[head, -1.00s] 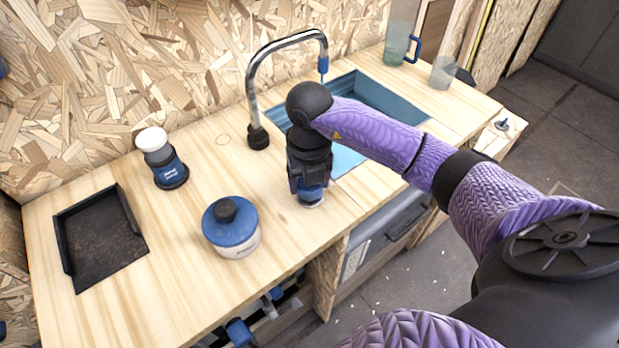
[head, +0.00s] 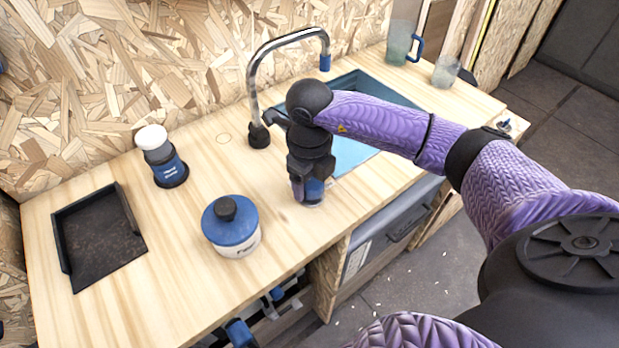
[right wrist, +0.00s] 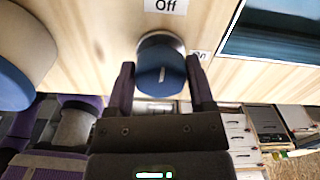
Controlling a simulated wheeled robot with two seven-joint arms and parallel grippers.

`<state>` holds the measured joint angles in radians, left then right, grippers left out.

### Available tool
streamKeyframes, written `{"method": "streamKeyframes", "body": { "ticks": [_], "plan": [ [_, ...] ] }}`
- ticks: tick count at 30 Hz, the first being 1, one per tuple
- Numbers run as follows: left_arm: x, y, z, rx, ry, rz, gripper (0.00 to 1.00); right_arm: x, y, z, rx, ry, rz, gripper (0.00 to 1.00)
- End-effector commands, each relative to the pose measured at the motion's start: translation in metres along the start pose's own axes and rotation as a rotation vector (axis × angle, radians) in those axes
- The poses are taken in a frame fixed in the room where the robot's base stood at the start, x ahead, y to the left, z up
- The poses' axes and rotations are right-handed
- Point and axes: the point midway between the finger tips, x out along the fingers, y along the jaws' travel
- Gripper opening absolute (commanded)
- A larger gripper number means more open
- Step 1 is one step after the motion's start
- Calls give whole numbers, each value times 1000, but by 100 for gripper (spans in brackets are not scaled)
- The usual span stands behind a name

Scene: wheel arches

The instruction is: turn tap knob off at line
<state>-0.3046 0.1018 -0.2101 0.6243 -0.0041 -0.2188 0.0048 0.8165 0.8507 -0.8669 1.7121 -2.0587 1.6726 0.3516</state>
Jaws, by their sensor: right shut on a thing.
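The blue tap knob (head: 314,192) stands on the wooden counter in front of the sink. In the right wrist view the knob (right wrist: 161,70) is round, with a short white line on its face. An "Off" label (right wrist: 166,5) lies beyond it and a partly hidden "On" label (right wrist: 201,56) is to its right. My right gripper (right wrist: 161,85) is shut on the knob, one finger on each side; it also shows in the head view (head: 311,190), reaching down. The curved metal tap (head: 290,42) with a blue tip stands behind. My left gripper is not in view.
A blue-lidded pot (head: 232,240) stands left of the knob. A blue and white container (head: 165,165) and a dark tray (head: 98,238) are farther left. The sink (head: 352,150) lies behind my right arm. A jug (head: 399,45) and a glass (head: 445,72) stand at the back right.

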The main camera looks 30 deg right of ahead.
Motion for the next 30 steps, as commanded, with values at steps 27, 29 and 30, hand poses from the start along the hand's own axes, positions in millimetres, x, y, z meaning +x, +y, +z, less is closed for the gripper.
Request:
{"method": "streamKeyframes", "body": {
  "ticks": [27,29,30],
  "plan": [
    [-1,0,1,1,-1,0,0,-3,0,0,-18,-2,0,100],
    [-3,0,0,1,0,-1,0,-11,0,1,-18,-4,-1,100],
    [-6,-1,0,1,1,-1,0,-20,0,1,-18,-6,-1,100]
  ]
}}
